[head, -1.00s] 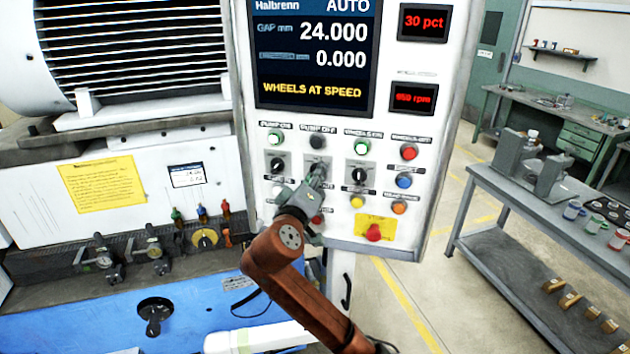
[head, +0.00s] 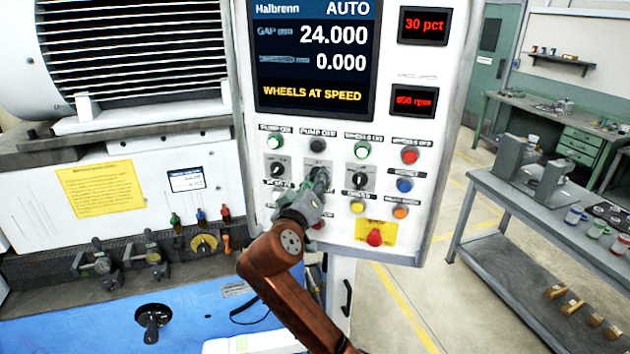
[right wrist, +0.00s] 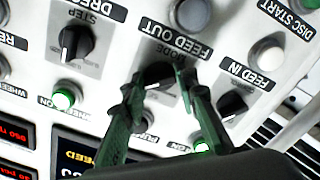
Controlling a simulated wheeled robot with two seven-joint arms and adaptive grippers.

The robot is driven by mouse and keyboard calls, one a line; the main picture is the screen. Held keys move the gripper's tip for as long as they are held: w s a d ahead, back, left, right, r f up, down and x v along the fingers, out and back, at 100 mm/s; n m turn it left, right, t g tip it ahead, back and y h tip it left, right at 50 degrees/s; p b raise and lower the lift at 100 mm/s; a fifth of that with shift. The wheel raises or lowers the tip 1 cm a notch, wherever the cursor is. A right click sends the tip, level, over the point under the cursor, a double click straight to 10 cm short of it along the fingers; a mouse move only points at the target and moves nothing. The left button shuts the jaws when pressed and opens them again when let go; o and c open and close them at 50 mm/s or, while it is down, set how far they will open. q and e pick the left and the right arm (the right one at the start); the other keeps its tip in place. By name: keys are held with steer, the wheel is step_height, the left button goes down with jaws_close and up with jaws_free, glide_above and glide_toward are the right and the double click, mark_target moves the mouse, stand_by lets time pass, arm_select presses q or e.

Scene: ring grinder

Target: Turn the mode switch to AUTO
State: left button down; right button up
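The mode switch (right wrist: 158,74), a black knob on a grey plate, sits in the middle of the panel's knob row. It shows between my fingers in the right wrist view, where the panel appears upside down. In the head view its plate (head: 318,163) is mostly behind my right gripper (head: 319,181). In the right wrist view the right gripper (right wrist: 162,85) has its fingers apart, one on each side of the knob; firm contact is not visible. The knob's pointer direction is hard to read. The screen (head: 314,60) shows AUTO at its top right. My left gripper is out of view.
Another black knob (head: 276,170) is left of the switch and one (head: 360,177) is right. Buttons crowd above and below, including a red stop button (head: 375,237) on yellow. A grey bench (head: 540,205) stands right, with open floor between.

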steer(key=o, duration=0.4)
steer(key=shift+o, duration=0.2)
steer(key=v, duration=1.2)
